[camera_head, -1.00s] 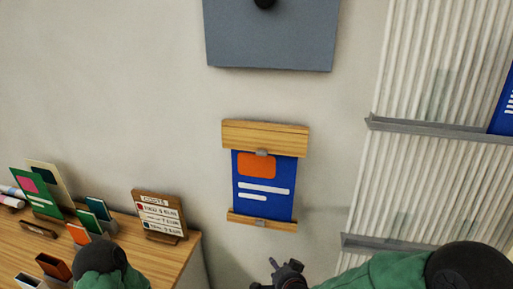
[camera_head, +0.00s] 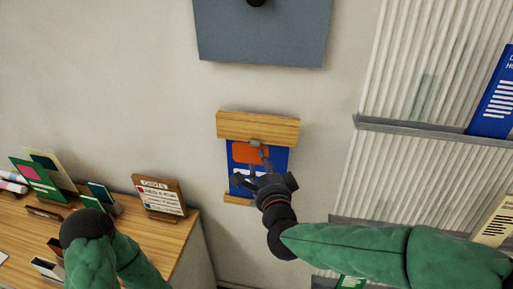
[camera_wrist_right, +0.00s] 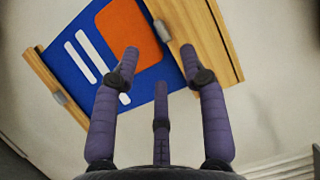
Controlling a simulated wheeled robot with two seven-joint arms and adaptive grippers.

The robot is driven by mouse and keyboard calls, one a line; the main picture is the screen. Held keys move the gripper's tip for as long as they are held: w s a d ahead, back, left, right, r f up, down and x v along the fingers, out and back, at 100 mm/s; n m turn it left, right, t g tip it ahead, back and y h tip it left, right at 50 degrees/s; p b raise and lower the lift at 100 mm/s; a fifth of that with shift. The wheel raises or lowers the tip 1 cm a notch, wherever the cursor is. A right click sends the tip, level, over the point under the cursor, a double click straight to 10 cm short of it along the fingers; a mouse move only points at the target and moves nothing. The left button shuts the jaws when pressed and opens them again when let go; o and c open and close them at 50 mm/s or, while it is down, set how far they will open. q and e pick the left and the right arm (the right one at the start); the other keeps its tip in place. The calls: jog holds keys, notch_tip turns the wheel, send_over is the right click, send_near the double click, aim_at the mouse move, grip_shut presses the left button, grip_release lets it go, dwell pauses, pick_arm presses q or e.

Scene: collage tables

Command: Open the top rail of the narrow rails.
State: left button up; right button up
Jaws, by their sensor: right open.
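The narrow rails hold a blue poster (camera_head: 277,162) with an orange block on the wall. The wooden top rail (camera_head: 257,127) has a small grey clip at its lower edge. The wooden bottom rail (camera_head: 238,199) is partly hidden by my right gripper (camera_head: 258,158), which is in front of the poster, just below the top rail. In the right wrist view the gripper (camera_wrist_right: 160,57) is open and empty, fingers spread over the poster; the top rail (camera_wrist_right: 206,40) with its clip (camera_wrist_right: 162,30) is at the right, the bottom rail (camera_wrist_right: 52,88) at the left.
A grey panel (camera_head: 262,35) hangs above the rails. Grey ledges (camera_head: 430,129) with posters are on the ribbed wall at right. A wooden table (camera_head: 165,240) with cards, small holders and a sign (camera_head: 160,198) is at lower left. The wall around the rails is clear.

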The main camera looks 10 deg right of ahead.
aim_at(256, 134)
jog(key=w, duration=0.7)
jog(key=shift+w+a+f+p, duration=0.2)
jog(key=shift+a+p, duration=0.05)
jog(key=shift+p, duration=0.05)
jog(key=shift+c, duration=0.3)
grip_shut()
